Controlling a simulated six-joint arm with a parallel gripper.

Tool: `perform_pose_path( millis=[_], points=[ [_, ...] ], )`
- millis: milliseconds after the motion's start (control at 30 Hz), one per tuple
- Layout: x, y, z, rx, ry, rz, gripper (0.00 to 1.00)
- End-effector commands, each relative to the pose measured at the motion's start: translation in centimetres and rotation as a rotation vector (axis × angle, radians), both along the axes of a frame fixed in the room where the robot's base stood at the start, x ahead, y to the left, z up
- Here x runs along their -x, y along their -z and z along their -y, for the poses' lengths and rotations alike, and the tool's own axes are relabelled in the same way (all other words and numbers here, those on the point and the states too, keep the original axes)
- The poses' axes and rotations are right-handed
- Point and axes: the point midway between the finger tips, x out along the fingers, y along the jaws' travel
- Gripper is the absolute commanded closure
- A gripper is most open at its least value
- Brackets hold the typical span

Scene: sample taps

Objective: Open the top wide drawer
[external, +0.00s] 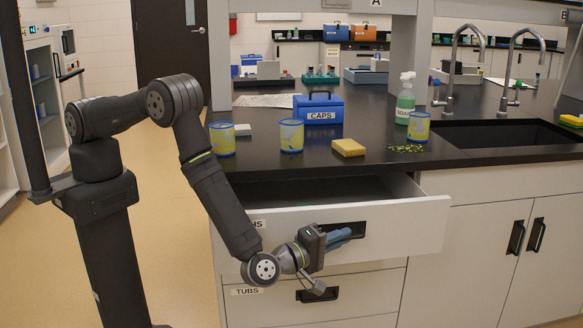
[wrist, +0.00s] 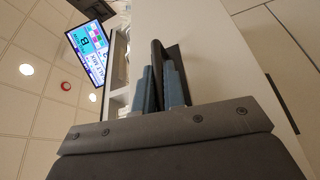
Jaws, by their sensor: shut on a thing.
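The top wide drawer (external: 412,226) stands pulled well out from under the black counter, its grey inside showing from above. In the wrist view, the two blue fingers (wrist: 162,88) lie on either side of the dark handle (wrist: 157,58), against the pale drawer front (wrist: 212,45). My forearm hides part of the drawer's left side and its label.
A closed drawer labelled TUBS (external: 270,300) is below. Right of it is a cupboard (external: 480,250) with two black handles. On the counter stand a blue CAPS box (external: 318,108), yellow-blue cups (external: 291,136), a sponge (external: 348,147) and a soap bottle (external: 405,103). The floor at left is clear.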

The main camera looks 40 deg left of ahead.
Motion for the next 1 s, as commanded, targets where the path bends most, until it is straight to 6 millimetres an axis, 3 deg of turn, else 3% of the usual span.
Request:
perform_pose_path(
  millis=[233, 700, 733, 833, 1000],
  points=[
    [1.9, 0.1, 1.8, 0.0, 0.001, 0.0, 1.0],
    [2.3, 0.1, 2.2, -0.002, 0.0, 0.001, 1.0],
    [2.3, 0.1, 2.2, -0.002, 0.0, 0.001, 0.88],
    [2.2, 0.1, 2.2, -0.002, 0.0, 0.001, 0.69],
    [2.2, 0.0, 2.2, -0.001, 0.0, 0.0, 0.68]
  ],
)
